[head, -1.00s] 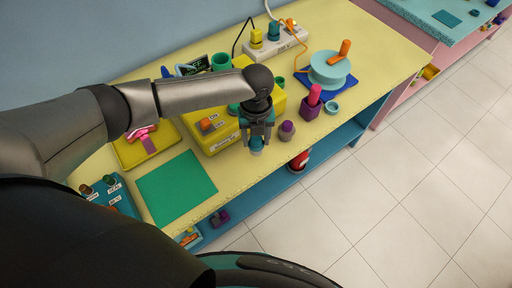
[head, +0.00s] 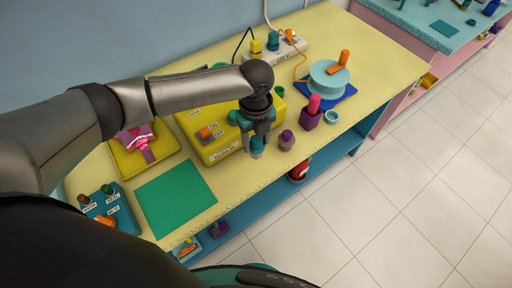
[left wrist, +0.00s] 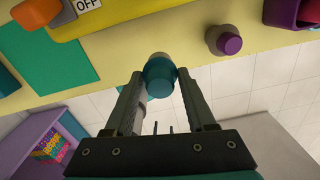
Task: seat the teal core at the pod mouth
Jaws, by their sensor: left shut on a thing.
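My left gripper (head: 257,146) points down at the front edge of the yellow table, in front of the yellow box. It is shut on the teal core (left wrist: 159,79), a short rounded cylinder between the fingertips in the left wrist view. A grey-brown holder with a purple top (head: 287,140) stands just right of the gripper. My right gripper is not in view.
The yellow box (head: 222,147) with an orange switch stands close behind the gripper. A magenta peg in a purple block (head: 310,117) and a pale blue spool (head: 328,76) stand to the right. A green mat (head: 175,198) lies clear to the left.

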